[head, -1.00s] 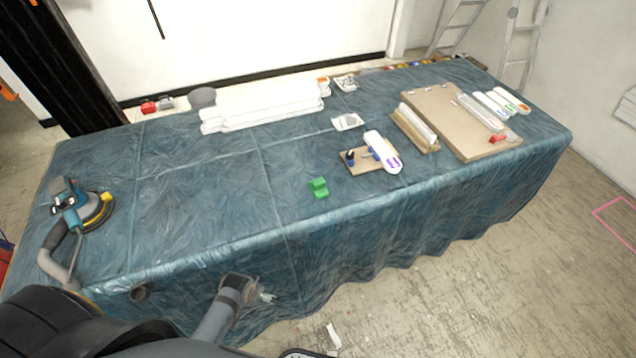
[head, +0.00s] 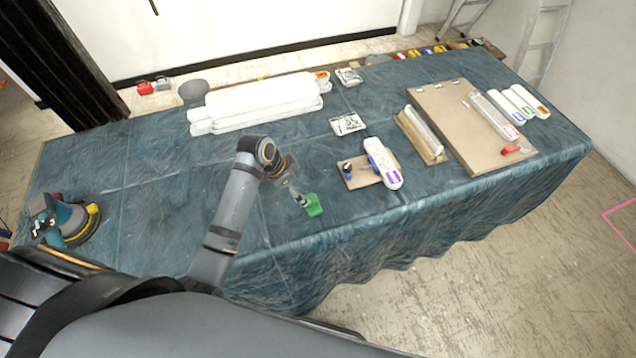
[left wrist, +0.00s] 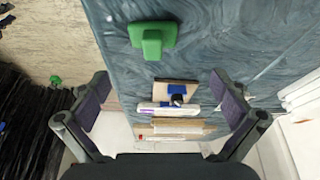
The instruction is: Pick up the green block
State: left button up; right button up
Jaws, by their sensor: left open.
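The green block (head: 314,205) lies on the blue-green covered table (head: 150,190), near its front edge. My left gripper (head: 299,194) is over the table, just left of the block and partly in front of it in the head view. In the left wrist view the left gripper (left wrist: 160,82) has its two fingers wide apart with nothing between them. There the green block (left wrist: 153,38) is beyond the fingertips, near the top of the picture, apart from both fingers. My right gripper is not in view.
A small board with a blue-topped piece (head: 358,173) and a white bottle (head: 383,163) are right of the block. White stacked slabs (head: 262,102) lie behind. A sander (head: 65,220) stands at the left end. The table between sander and arm is clear.

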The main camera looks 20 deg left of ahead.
aim_at(310, 199)
pick_arm(q)
jog(key=f, duration=0.1)
jog(key=d+f, duration=0.1)
jog(key=f, duration=0.1)
jog(key=shift+s+d+p, duration=0.1)
jog(key=shift+d+p, duration=0.15)
jog(key=shift+p, duration=0.05)
jog(key=shift+w+d+f, duration=0.1)
jog(key=shift+w+f, duration=0.5)
jog(key=shift+f, duration=0.1)
jog(key=shift+s+d+f+p, duration=0.1)
jog(key=shift+d+f+p, duration=0.25)
jog(key=shift+f, duration=0.3)
jog(key=x, duration=0.2)
jog(key=shift+s+d+f, duration=0.1)
jog(key=shift+s+f, duration=0.1)
jog(key=shift+f, duration=0.1)
jog(key=shift+w+d+f, duration=0.15)
jog(key=shift+w+f, duration=0.05)
jog(key=shift+f, duration=0.3)
jog(key=c, duration=1.2)
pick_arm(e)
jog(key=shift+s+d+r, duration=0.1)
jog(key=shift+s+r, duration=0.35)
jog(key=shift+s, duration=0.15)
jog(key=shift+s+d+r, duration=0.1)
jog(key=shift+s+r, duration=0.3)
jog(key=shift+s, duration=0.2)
